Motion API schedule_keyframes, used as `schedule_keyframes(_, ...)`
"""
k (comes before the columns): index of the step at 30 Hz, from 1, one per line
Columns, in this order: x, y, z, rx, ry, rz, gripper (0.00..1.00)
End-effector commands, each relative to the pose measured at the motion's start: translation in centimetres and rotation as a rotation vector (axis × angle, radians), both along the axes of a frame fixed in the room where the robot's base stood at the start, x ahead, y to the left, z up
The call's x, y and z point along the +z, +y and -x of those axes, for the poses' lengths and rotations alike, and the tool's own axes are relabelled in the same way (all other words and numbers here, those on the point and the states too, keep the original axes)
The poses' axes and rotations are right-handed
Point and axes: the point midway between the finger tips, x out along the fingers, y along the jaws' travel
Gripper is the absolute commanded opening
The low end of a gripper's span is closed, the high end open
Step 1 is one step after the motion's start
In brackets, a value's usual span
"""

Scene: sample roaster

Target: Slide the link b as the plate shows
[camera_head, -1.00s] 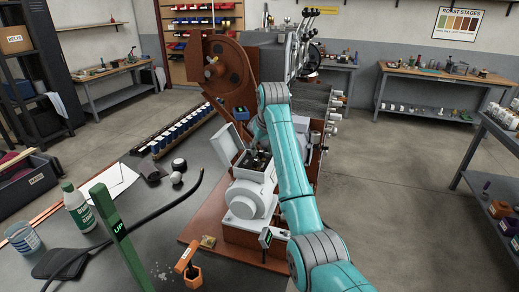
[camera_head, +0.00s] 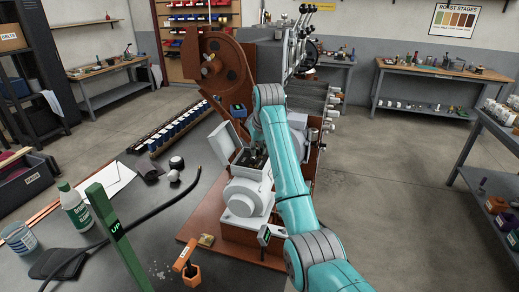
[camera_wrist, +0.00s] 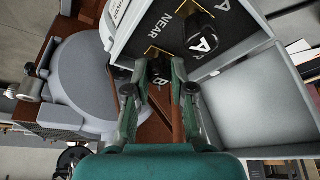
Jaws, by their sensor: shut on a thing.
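In the wrist view, my gripper (camera_wrist: 160,68) has its two green fingers closed on either side of a small black link marked B (camera_wrist: 158,83). A second black link, marked A (camera_wrist: 203,42), stands apart from the fingers, up and to the right. Both sit in an open grey box whose dark plate (camera_wrist: 172,22) bears the word NEAR; its other lettering is partly cut off. In the head view the open box (camera_head: 250,172) sits atop the white machine housing, its lid (camera_head: 223,142) raised. My arm hides part of the box and most of my gripper there.
The raised lid (camera_wrist: 245,98) stands close on the right in the wrist view. A green post marked UP (camera_head: 118,235), a black hose (camera_head: 150,212) and an orange holder (camera_head: 191,277) are on the bench at the front left. Floor right of my arm is clear.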

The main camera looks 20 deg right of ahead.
Motion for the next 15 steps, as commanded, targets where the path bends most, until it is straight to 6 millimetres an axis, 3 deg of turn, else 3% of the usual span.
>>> schedule_keyframes(6, 0.0, 2.3, -1.6, 0.003, 0.002, 0.0, 0.0)
schedule_keyframes(14, 0.0, 2.6, -1.8, 0.001, -0.001, -0.001, 0.0)
schedule_keyframes(15, 0.0, 2.6, -1.8, 0.002, -0.002, -0.001, 0.25)
